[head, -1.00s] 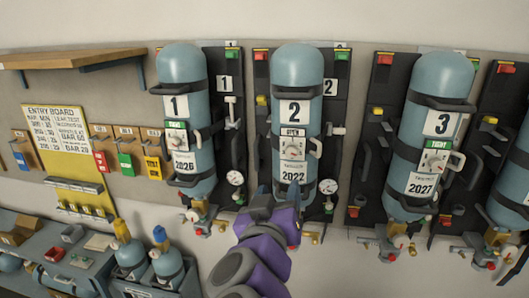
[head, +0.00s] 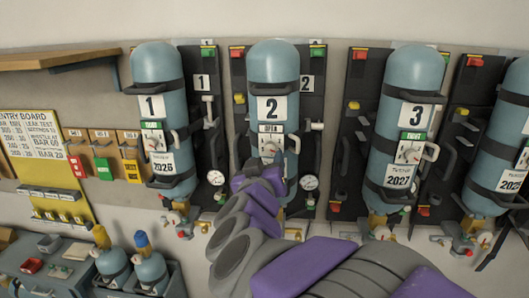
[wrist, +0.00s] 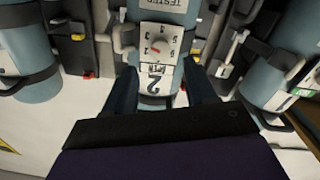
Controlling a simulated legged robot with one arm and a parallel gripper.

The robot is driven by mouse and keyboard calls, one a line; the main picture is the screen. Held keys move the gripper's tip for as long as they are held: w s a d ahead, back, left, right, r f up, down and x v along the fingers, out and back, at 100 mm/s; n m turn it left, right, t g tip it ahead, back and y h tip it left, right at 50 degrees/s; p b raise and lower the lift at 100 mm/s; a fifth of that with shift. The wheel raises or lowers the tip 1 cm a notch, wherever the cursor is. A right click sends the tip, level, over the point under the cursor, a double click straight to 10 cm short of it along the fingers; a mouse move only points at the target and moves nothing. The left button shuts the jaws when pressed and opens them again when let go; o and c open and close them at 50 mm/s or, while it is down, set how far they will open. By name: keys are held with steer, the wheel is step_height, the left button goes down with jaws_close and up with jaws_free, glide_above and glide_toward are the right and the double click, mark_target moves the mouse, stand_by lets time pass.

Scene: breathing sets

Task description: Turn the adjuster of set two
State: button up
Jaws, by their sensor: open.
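Set two is a blue cylinder (head: 272,72) strapped upright to a dark back plate, with a "2" label and an "OPEN" sign. Below the sign is a white dial plate (head: 268,146) with a round knob at its centre, and a pale handle (head: 293,143) stands at its right side. In the wrist view set two appears upside down, with the knob (wrist: 162,44) in the upper middle. My gripper (wrist: 160,78) is open and empty, its two dark fingers spread to either side of the cylinder below the dial. In the head view my arm covers the cylinder's lower part.
Set one (head: 158,72) stands to the left and set three (head: 414,75) to the right, both with green signs. A pressure gauge (head: 309,182) hangs low right of set two. A yellow entry board (head: 40,150) and a bench with small cylinders (head: 150,268) are at left.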

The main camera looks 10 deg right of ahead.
mark_target(269, 148)
steer(key=x, duration=0.6)
steer(key=shift+w+a, duration=0.15)
steer(key=shift+w, duration=0.15)
steer(key=shift+c, duration=0.2)
jaws_close()
steer(key=shift+m, duration=0.3)
